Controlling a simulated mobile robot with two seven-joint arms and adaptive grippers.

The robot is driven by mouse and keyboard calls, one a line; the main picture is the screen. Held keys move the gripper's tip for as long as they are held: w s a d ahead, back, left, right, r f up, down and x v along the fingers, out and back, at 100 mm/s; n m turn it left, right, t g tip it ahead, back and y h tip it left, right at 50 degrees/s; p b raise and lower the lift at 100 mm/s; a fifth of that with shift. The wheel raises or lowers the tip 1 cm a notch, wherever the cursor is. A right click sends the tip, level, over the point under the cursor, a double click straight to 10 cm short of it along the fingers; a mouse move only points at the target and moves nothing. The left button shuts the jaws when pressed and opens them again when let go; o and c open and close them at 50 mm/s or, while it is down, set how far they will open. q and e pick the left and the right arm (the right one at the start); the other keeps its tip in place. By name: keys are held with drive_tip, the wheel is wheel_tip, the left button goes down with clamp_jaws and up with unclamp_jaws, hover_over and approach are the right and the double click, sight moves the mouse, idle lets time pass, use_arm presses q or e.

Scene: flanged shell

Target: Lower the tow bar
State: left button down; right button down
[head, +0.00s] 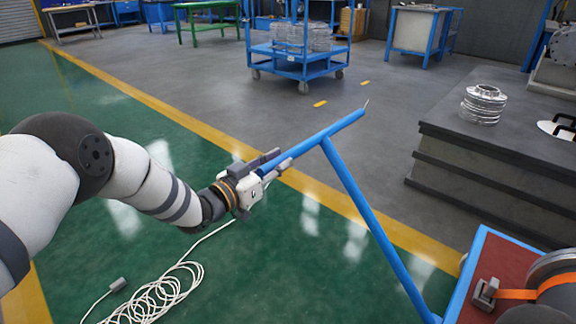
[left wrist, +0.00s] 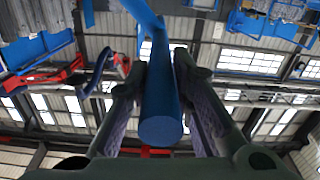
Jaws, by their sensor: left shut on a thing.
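The blue tow bar (head: 370,215) slopes up from the corner of a blue-framed cart and ends in a T-shaped crossbar handle. My left gripper (head: 268,168) is shut on the left end of that crossbar. In the left wrist view the bar's round blue end (left wrist: 161,130) sits between the two fingers of the left gripper (left wrist: 160,95). The bar is raised, with its handle well above the floor. The foot of the bar is partly cut off at the bottom of the head view. My right gripper is not in view.
The blue-framed cart (head: 462,290) with a reddish deck carries a dark cylindrical part and an orange strap. A coiled white cable (head: 165,295) lies on the green floor below my left arm. A grey stepped block (head: 490,170) stands at right. A blue trolley (head: 300,65) stands farther back.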

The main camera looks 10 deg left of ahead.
use_arm(q)
drive_tip(key=shift+w+a+f+b, duration=0.5)
drive_tip(key=shift+w+a+f, duration=0.1)
drive_tip(key=shift+a, duration=0.15)
drive_tip(key=c, duration=1.4)
unclamp_jaws()
drive_tip(key=shift+s, duration=0.1)
drive_tip(key=shift+s+f, duration=0.1)
drive_tip(key=v, duration=1.1)
drive_tip(key=shift+s+a, duration=0.25)
drive_tip(key=shift+s, duration=0.05)
